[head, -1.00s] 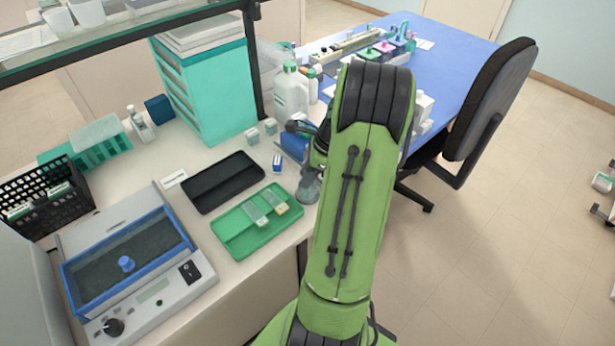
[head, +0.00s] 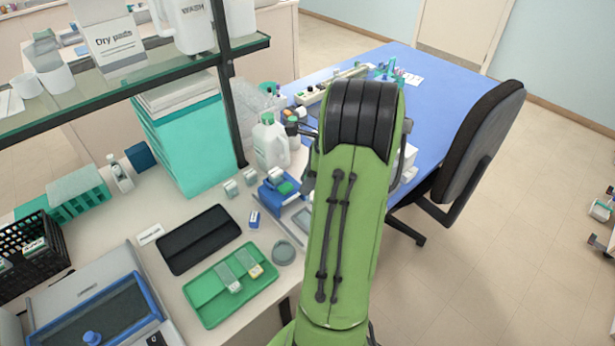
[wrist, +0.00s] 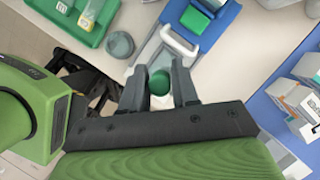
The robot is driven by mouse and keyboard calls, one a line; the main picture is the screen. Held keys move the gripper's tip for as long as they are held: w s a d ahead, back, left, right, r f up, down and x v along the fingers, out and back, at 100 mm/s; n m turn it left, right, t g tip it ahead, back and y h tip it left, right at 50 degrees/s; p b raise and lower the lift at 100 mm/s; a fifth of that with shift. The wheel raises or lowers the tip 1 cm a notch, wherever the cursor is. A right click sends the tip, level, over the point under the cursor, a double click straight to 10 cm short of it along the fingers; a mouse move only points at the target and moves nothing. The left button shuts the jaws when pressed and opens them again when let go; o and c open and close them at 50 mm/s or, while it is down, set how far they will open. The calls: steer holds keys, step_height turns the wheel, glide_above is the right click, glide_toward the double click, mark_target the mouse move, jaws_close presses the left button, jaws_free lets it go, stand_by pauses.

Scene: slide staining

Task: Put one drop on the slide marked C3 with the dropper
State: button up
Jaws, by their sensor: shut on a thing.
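My gripper (wrist: 159,67) shows in the wrist view, its two dark fingers on either side of a round green top, which I take as the dropper (wrist: 160,83). The rest of the dropper is hidden beneath that top. In the head view my arm hides the gripper. Two glass slides lie side by side in the green tray (head: 205,311): one with a whitish label (head: 234,287) and one with a yellowish label (head: 256,271). The label writing is too small to read, so I cannot tell which is C3. The gripper is apart from the tray.
A round grey dish (head: 284,252) sits right of the tray. A blue device with a pale handle (wrist: 205,35) stands close to my gripper. A black tray (head: 198,240) lies behind the green one. A glass shelf (head: 150,75) overhangs the bench at the back.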

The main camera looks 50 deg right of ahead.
steer(key=shift+a+f+b, duration=0.4)
steer(key=shift+a+b, duration=0.1)
steer(key=shift+b, duration=0.3)
steer(key=f+b, duration=0.2)
steer(key=b, duration=0.1)
steer(key=shift+d+f, duration=0.25)
step_height(320, 180, down, 3)
steer(key=b, duration=0.4)
steer(key=shift+a+r, duration=0.1)
steer(key=shift+r, duration=0.15)
steer(key=shift+f, duration=0.5)
stand_by(0.3)
